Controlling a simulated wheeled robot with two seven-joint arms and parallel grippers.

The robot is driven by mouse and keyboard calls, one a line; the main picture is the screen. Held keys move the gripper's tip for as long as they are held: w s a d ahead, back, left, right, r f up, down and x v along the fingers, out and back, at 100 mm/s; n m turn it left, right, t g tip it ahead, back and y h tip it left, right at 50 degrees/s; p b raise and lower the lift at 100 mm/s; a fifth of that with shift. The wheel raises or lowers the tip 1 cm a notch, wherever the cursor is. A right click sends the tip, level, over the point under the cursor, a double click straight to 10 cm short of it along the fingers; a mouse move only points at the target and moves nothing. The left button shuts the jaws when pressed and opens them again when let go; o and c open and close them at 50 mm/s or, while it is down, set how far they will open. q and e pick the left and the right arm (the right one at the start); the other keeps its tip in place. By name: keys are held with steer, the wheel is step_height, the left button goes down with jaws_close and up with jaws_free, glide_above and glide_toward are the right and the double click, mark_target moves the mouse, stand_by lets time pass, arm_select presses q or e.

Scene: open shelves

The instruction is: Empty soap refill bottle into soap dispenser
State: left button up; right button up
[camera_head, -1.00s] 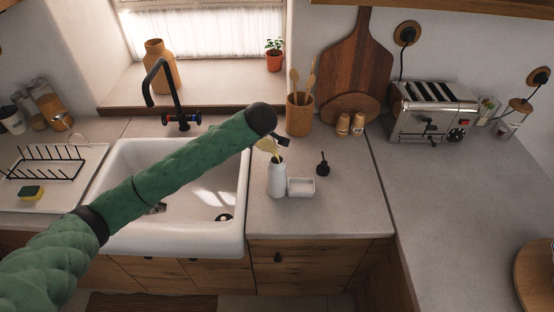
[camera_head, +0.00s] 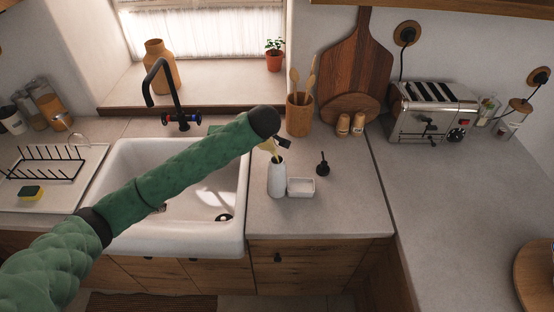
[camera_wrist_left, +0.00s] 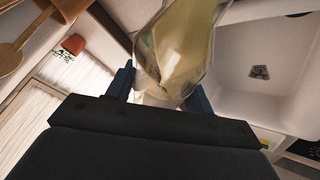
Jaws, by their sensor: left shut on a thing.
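The soap refill bottle is a clear pouch-like container with pale yellow liquid (camera_wrist_left: 188,45), held between the fingers of my left gripper (camera_wrist_left: 160,88). In the head view my left gripper (camera_head: 281,143) is mostly hidden behind my green arm. A small yellow part of the refill bottle (camera_head: 270,147) shows tilted just above the white soap dispenser (camera_head: 277,180). The dispenser stands upright on the counter without its pump. Yellow shows at its mouth; I cannot tell whether the bottle touches it. The black pump top (camera_head: 322,164) stands apart on the right. My right gripper is not in view.
A small white dish (camera_head: 301,188) sits right beside the dispenser. The white sink (camera_head: 225,240) lies left, under my arm. A utensil pot (camera_head: 299,118), two shakers and a toaster (camera_head: 432,110) stand behind.

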arm_select(q)
steer(key=shift+s+d+r+t+y, duration=0.2)
steer(key=shift+r+t+y, duration=0.3)
steer(key=shift+t, duration=0.1)
stand_by(0.4)
steer(key=shift+r, duration=0.1)
steer(key=shift+s+d+r+t+y+b, duration=0.2)
steer(key=shift+r+t+y+b, duration=0.1)
steer(key=shift+t+b, duration=0.1)
steer(key=shift+r+m, duration=0.1)
steer(key=shift+m, duration=0.2)
steer(key=shift+s+d+r+t+y+b, duration=0.25)
steer(key=shift+r+t+y+b, duration=0.15)
steer(key=shift+t, duration=0.1)
stand_by(0.4)
stand_by(0.7)
